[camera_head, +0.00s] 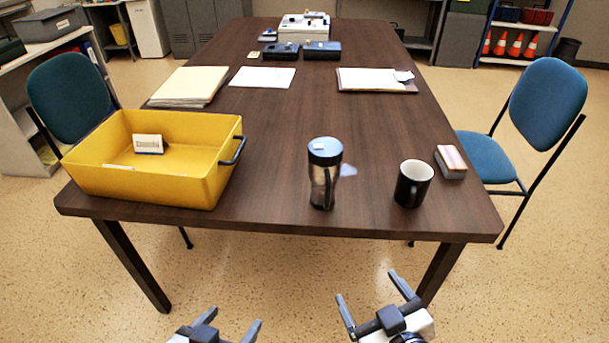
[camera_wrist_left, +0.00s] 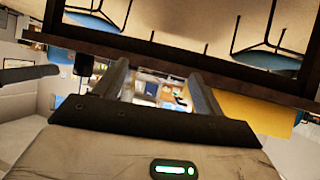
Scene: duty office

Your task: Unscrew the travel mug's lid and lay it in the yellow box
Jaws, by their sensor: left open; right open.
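The travel mug (camera_head: 323,185) stands upright near the front edge of the table, with a dark see-through body. Its blue-topped lid (camera_head: 325,149) sits on top. The yellow box (camera_head: 140,187) stands at the table's front left, with a small white labelled block (camera_head: 148,144) inside. My left gripper (camera_head: 232,324) is open and empty, below and in front of the table. My right gripper (camera_head: 374,287) is open and empty, also in front of the table edge, below the mug. In the left wrist view the left gripper's fingers (camera_wrist_left: 160,85) are spread with nothing between them.
A dark mug (camera_head: 411,187) with a white inside stands right of the travel mug, with a small block (camera_head: 450,161) beyond it. Papers (camera_head: 190,86), a clipboard (camera_head: 370,80) and devices lie farther back. Chairs flank the table (camera_head: 290,120). The table's middle is clear.

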